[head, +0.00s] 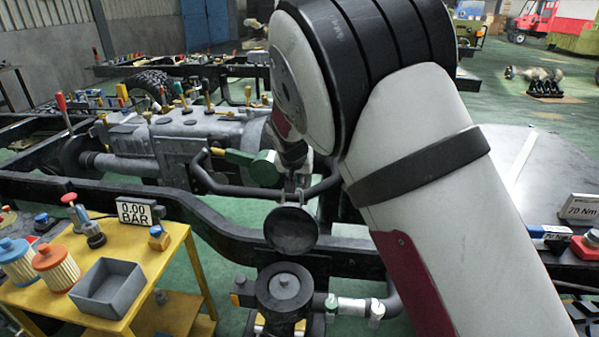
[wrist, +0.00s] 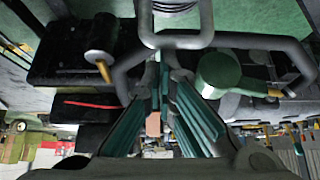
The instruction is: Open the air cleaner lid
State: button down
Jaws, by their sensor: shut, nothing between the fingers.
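The air cleaner lid (head: 291,229) is a dark round disc in the head view. A metal loop handle also shows at the top of the wrist view (wrist: 176,41). My gripper (wrist: 165,66) is shut and empty, its teal fingertips right by the loop's bar. I cannot tell whether they touch it. In the head view my arm hides most of the gripper, just above the lid.
A curved grey pipe (head: 232,189) runs beside the gripper, with a green fitting (head: 263,168) on it. The black chassis rail (head: 205,211) passes behind the air cleaner. A yellow table (head: 168,255) with filters and a grey bin (head: 107,288) stands at left.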

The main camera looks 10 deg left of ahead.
jog(key=shift+s, duration=0.15)
jog(key=s+p, duration=0.1)
jog(key=s, duration=0.1)
jog(key=s+r+p, duration=0.1)
jog(key=p, duration=0.1)
jog(key=shift+s+a+r, duration=0.1)
jog(key=shift+s+r, duration=0.1)
jog(key=shift+s, duration=0.2)
jog(key=shift+s+p, duration=0.35)
jog(key=shift+s, duration=0.15)
